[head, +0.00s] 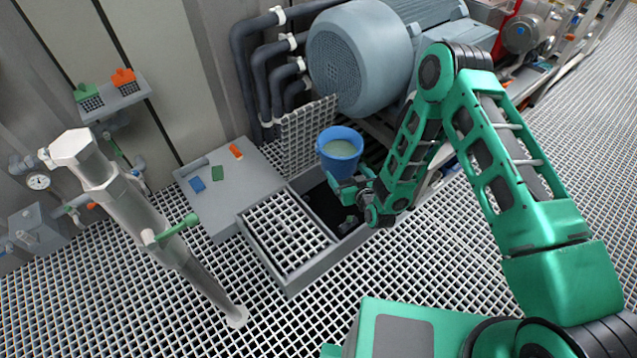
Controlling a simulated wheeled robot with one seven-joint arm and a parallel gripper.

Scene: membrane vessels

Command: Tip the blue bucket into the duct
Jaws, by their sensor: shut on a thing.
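The blue bucket (341,163) is in the head view, right of centre. It looks about upright and holds a pale greenish liquid or fill (340,149). My gripper (348,187) is shut on the bucket at its lower side and holds it above the duct. The duct (281,272) is a grey-rimmed channel in the floor. Its near part is covered by a grating (288,231), and its part below the bucket is open and dark. My gripper and wrist hide some of the opening.
A raised grating panel (306,135) stands behind the duct's opening. A large grey motor (362,52) and dark pipes (262,75) are behind. A grey platform (221,205) with small coloured blocks lies left. A metal post (158,228) stands further left. Open grating floor lies in front.

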